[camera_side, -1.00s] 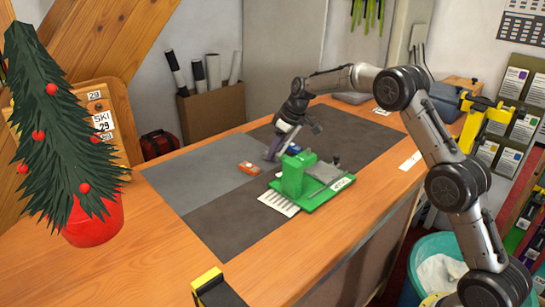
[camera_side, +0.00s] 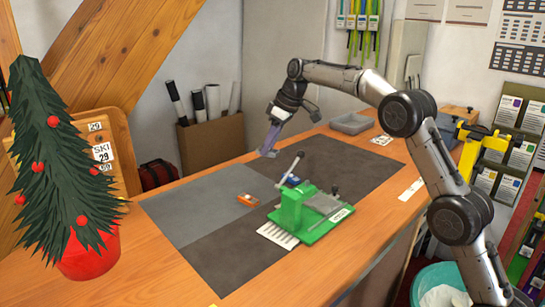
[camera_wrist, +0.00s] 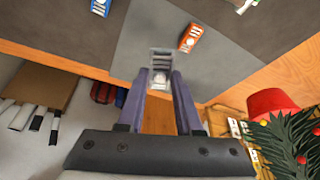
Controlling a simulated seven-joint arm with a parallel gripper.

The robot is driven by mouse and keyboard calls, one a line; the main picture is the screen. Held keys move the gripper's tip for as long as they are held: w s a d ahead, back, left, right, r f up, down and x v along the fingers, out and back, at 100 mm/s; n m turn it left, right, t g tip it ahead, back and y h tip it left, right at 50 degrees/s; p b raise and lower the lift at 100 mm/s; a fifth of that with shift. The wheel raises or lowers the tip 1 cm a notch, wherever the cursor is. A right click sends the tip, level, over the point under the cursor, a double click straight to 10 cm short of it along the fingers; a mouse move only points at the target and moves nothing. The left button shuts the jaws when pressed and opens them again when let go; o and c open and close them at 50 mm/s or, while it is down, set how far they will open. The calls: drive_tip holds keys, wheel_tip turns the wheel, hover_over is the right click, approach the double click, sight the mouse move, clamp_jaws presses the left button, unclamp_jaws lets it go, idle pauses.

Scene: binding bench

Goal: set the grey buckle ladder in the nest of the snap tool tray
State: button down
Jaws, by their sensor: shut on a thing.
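The grey buckle ladder (camera_wrist: 160,62) is between the tips of my gripper (camera_wrist: 162,76) in the wrist view. In the side view my gripper (camera_side: 270,148) is raised above the back edge of the mat, shut on the ladder, whose small grey end (camera_side: 267,154) shows at the fingertips. The green snap tool (camera_side: 290,208) stands on the mat to the right and nearer the camera, apart from my gripper. Its tray (camera_side: 322,204) is a grey plate on the green base. The nest is too small to make out.
An orange buckle piece (camera_side: 248,200) lies on the mat left of the tool; a blue one (camera_side: 291,180) is behind the tool. The mat's left part (camera_side: 195,215) is clear.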

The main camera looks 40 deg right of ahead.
drive_tip(key=s+a+r, duration=0.1)
drive_tip(key=s+a, duration=0.1)
drive_tip(key=s, duration=0.3)
drive_tip(key=s+a+r+m, duration=0.1)
drive_tip(key=s+a, duration=0.1)
drive_tip(key=s, duration=0.3)
drive_tip(key=s+a+r+m, duration=0.1)
drive_tip(key=s+a, duration=0.1)
drive_tip(key=s, duration=0.3)
drive_tip(key=shift+s+a+r+h, duration=0.2)
drive_tip(key=shift+s+a+h, duration=0.05)
drive_tip(key=shift+a+h, duration=0.15)
wheel_tip(320, 180, down, 3)
drive_tip(key=s+m, duration=0.2)
drive_tip(key=s, duration=0.1)
drive_tip(key=h, duration=0.1)
hover_over(321, 201)
drive_tip(key=s, duration=0.2)
wheel_tip(321, 201, down, 4)
drive_tip(key=shift+m+t, duration=0.3)
drive_tip(key=shift+w+f, duration=0.15)
drive_tip(key=shift+f, duration=1.35)
drive_tip(key=shift+w+f, duration=0.1)
drive_tip(key=shift+f, duration=1.4)
drive_tip(key=shift+f, duration=0.65)
